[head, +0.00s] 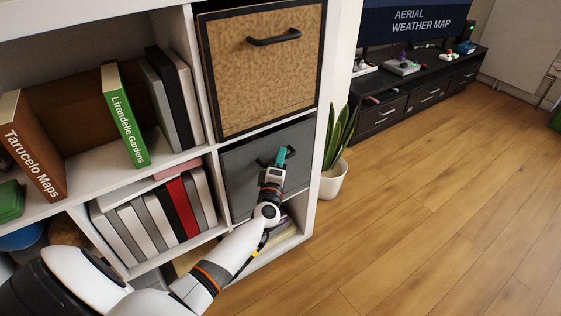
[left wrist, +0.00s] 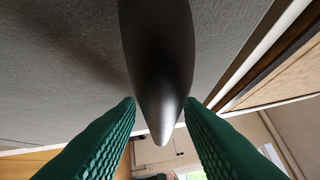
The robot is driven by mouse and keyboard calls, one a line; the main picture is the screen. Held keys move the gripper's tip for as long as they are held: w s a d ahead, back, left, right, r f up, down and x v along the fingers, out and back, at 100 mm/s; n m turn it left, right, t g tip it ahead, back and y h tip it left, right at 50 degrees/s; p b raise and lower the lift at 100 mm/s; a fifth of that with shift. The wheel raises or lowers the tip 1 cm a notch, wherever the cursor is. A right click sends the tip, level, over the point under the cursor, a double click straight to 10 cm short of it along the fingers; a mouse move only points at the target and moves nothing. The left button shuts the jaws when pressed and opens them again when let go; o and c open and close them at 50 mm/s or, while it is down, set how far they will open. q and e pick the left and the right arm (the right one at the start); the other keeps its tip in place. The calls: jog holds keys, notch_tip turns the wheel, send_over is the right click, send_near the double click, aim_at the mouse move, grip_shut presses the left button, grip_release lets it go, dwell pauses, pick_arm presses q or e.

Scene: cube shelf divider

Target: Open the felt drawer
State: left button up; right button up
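The grey felt drawer (head: 238,166) sits in the lower right cubby, its front about level with the shelf face. It has a dark curved handle (head: 261,163). In the head view my left gripper (head: 282,156) is at the middle of this handle. In the left wrist view the dark handle (left wrist: 158,70) lies between the green fingers of my left gripper (left wrist: 160,106) and fills the space between their tips. The gripper looks shut on it. The drawer front (left wrist: 60,70) also shows there. My right gripper is not in view.
A cork-fronted drawer (head: 262,80) with its own handle is directly above. Books (head: 155,212) fill the cubby to the left. A potted plant (head: 332,180) stands close to the shelf's right side. The wooden floor (head: 430,200) in front is clear.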

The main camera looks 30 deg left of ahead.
pick_arm(q)
jog(key=shift+w, duration=0.1)
grip_shut()
dwell(0.3)
